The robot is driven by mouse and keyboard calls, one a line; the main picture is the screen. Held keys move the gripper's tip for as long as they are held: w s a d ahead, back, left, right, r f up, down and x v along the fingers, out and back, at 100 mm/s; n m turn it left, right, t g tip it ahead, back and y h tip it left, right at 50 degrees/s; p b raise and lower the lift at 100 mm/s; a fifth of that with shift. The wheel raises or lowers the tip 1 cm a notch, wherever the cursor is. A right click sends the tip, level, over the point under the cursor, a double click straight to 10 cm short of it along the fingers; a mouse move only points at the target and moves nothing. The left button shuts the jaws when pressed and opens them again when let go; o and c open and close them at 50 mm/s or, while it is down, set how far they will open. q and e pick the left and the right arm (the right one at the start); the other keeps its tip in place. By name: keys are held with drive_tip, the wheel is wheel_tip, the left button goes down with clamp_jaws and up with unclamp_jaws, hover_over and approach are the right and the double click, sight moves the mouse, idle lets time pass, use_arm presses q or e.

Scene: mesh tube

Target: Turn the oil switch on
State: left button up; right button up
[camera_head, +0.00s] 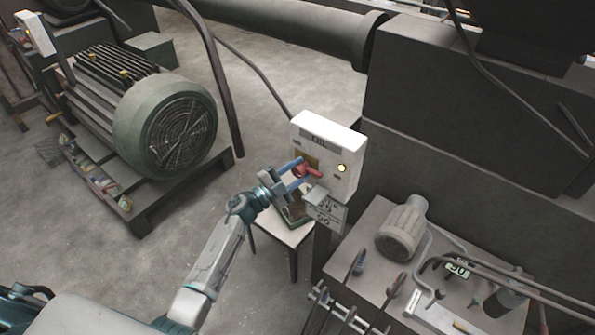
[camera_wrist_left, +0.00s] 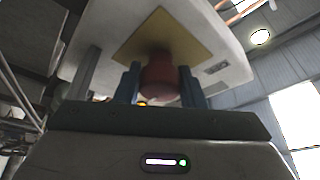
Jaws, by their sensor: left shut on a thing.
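The oil switch is a red knob (camera_head: 307,170) on a yellow plate on the front of a white box labelled OIL (camera_head: 327,136). A lit yellow-white lamp (camera_head: 341,168) is to the right of the knob. My left gripper (camera_head: 297,172) reaches the knob from the lower left, and its blue fingers are shut on it. In the left wrist view the red knob (camera_wrist_left: 159,78) sits between the two fingers, in front of the yellow plate (camera_wrist_left: 165,38). The knob's exact turn angle is partly hidden by the fingers. My right gripper is out of view.
A small white-topped stool (camera_head: 283,228) is below the box. A metal bench with tools and a grey motor (camera_head: 402,228) is at the lower right. Open floor lies between.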

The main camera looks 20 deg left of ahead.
use_arm(q)
drive_tip(key=o, duration=1)
drive_tip(key=shift+d+r, duration=0.1)
drive_tip(key=shift+d, duration=0.05)
drive_tip(key=shift+s+a+f, duration=0.3)
drive_tip(key=b+v, duration=0.2)
drive_tip(key=v, duration=0.3)
drive_tip(key=b+v, duration=0.2)
drive_tip(key=v, duration=0.3)
drive_tip(key=shift+r, duration=0.25)
